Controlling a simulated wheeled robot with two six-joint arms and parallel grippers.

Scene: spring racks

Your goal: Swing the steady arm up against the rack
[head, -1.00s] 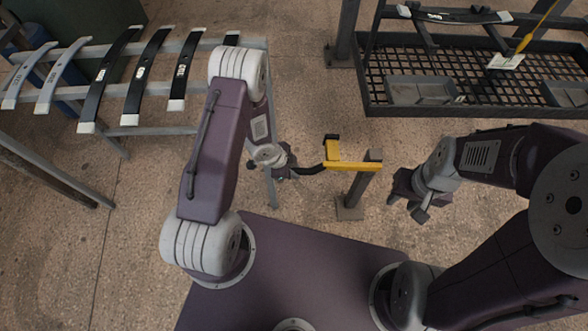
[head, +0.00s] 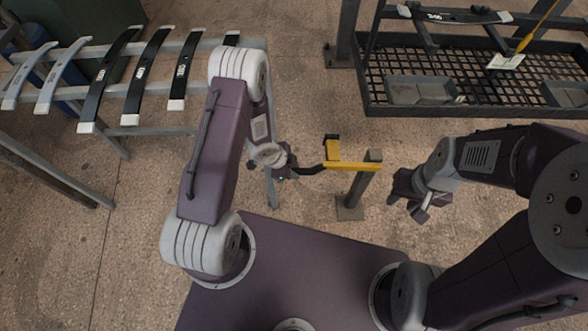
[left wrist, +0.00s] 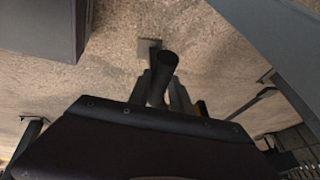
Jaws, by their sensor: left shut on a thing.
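The steady arm (head: 350,166) is a yellow bar on top of a short grey post (head: 358,190) in the middle of the head view. It reaches left from the post, with a black pad standing at its left end and a curved black handle (head: 309,170) beyond. My left gripper (head: 291,172) is shut on the handle's left end. In the left wrist view the dark round handle end (left wrist: 164,68) sticks out between the fingers. The rack (head: 150,130) with curved springs stands at the left. My right gripper (head: 406,205) is open and empty, right of the post.
Several dark and light springs (head: 108,80) lie across the rack's rails. A mesh shelf (head: 480,85) with grey trays (head: 421,90) is at the upper right. My purple base fills the bottom.

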